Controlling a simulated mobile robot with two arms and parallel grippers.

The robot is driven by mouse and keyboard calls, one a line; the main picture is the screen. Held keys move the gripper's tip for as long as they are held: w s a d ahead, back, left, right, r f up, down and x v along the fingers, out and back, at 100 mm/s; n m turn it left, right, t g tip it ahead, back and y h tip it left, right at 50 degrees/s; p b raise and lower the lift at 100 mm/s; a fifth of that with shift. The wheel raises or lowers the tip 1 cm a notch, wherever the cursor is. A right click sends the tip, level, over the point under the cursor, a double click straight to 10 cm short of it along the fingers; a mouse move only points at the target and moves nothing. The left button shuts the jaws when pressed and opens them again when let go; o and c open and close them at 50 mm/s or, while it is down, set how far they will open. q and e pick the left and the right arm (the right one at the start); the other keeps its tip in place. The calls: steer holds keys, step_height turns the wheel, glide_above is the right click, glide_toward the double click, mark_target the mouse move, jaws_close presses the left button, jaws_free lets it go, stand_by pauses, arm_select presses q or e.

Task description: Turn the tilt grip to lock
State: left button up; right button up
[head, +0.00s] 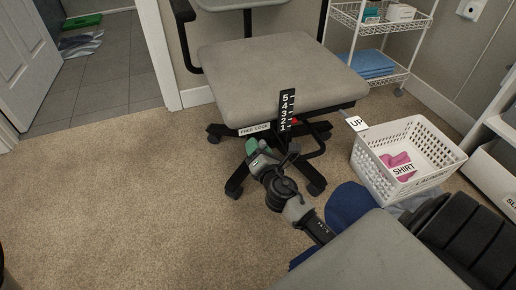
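A grey office chair (272,72) on a black wheeled base stands in the middle. A small white label (254,129), too small to read surely, is at the seat's front edge. A black scale (287,110) numbered 1 to 5 stands beside it, with a small red mark near the low numbers. My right gripper (257,152) reaches in from the lower right under the seat's front edge. A green piece (251,146), which may be the tilt grip, is at its fingertips. I cannot tell if the fingers are closed on it. My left gripper is not in view.
A white laundry basket (439,169) with a pink cloth (396,163) stands on the right, with blue cloth (347,204) on the floor near it. A white wire shelf (385,24) is behind. Carpet (120,190) is clear at left, by an open door.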

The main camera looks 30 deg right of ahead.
jaws_close()
